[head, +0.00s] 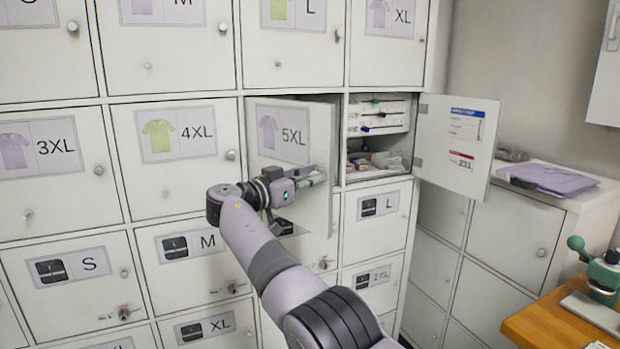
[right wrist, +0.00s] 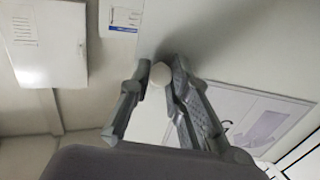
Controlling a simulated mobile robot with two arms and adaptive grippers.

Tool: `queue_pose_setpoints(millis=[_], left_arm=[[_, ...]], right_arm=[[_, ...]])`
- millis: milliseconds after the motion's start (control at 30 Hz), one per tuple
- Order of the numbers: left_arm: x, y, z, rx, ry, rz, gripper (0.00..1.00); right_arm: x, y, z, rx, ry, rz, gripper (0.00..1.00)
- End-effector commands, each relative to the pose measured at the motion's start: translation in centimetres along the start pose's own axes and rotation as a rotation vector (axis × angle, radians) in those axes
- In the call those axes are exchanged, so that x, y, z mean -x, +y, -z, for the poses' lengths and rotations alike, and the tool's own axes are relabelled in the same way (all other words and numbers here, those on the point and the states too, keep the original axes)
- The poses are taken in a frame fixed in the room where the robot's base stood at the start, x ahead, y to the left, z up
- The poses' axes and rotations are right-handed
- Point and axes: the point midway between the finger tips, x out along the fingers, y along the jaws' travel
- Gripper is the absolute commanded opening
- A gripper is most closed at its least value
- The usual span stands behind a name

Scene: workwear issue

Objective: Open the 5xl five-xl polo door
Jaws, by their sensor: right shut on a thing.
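The 5XL door (head: 290,134), pale with a polo picture and "5XL" label, is in the middle of the locker wall in the head view. It stands ajar, its right side swung out a little and a dark gap along its top edge. My right gripper (head: 318,176) is at its right side. In the right wrist view, the fingers of my right gripper (right wrist: 160,85) are closed around the round white knob (right wrist: 159,73), and the door's label (right wrist: 265,120) shows at right. My arm hides the lower part of the door. My left gripper is not in view.
Right of it, a first-aid-style compartment (head: 347,137) holds boxes and small items, its door (head: 455,146) wide open. Closed doors surround these, including 4XL (head: 180,170). A low cabinet (head: 510,235) with folded purple cloth (head: 552,178) and a wooden table (head: 545,325) stand at right.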

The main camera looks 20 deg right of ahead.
Motion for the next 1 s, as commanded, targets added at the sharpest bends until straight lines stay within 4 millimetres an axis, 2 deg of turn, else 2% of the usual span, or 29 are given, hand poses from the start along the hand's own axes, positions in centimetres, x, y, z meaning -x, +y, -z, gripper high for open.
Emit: queue_pose_setpoints(millis=[100,133,400,1000], left_arm=[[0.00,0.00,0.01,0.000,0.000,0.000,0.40],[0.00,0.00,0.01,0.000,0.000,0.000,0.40],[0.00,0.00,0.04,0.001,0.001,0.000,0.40],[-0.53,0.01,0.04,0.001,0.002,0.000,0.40]], right_arm=[[0.01,-0.02,-0.08,0.000,-0.002,0.001,0.00],[0.01,-0.02,-0.09,0.000,-0.002,0.001,0.20],[-0.01,-0.01,-0.05,0.000,-0.001,0.001,0.38],[-0.11,0.15,-0.26,-0.003,-0.002,0.025,0.39]])
